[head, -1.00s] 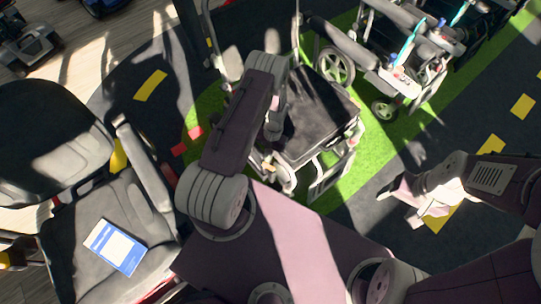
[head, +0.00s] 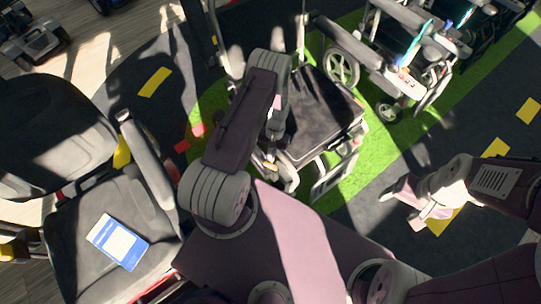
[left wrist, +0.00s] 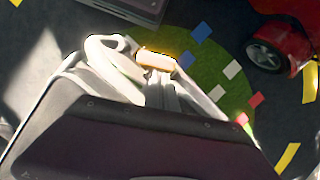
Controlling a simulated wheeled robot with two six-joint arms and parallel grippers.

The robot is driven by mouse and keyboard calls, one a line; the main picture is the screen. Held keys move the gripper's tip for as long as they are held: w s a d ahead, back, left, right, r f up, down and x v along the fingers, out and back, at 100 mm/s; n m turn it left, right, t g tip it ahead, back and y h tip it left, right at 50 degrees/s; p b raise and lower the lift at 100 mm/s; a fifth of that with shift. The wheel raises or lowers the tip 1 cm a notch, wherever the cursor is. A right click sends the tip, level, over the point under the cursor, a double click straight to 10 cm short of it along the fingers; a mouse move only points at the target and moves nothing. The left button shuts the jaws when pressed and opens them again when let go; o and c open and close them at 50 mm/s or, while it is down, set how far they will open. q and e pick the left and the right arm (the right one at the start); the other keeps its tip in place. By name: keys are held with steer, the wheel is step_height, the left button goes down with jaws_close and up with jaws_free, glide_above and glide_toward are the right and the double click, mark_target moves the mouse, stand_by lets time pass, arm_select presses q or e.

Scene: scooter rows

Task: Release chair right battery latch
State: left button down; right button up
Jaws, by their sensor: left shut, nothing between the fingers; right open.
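The wheelchair with a black seat (head: 325,115) and pale frame stands on a green patch at the middle of the head view. My left gripper (head: 270,160) is at the chair's lower left side, shut and partly hidden by my left arm. In the left wrist view, a small amber-edged piece (left wrist: 156,60) lies among pale tubes beyond a dark panel. I cannot tell whether this piece is the right battery latch, or whether the gripper touches it. My right gripper (head: 412,203) is open and empty, right of the chair and apart from it.
A grey seat (head: 100,200) with a blue-white card (head: 118,242) is at the left. Another wheelchair (head: 400,65) stands at the upper right. A red wheeled thing (left wrist: 275,45) shows in the left wrist view.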

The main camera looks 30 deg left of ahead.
arm_select(q)
steer(key=shift+w+d, duration=0.3)
steer(key=shift+d, duration=0.35)
steer(key=p+v, duration=0.7)
steer(key=v, duration=0.3)
steer(key=shift+s+a+m+b, duration=0.2)
steer(key=shift+a+m+b, duration=0.1)
steer(key=shift+a+b, duration=0.3)
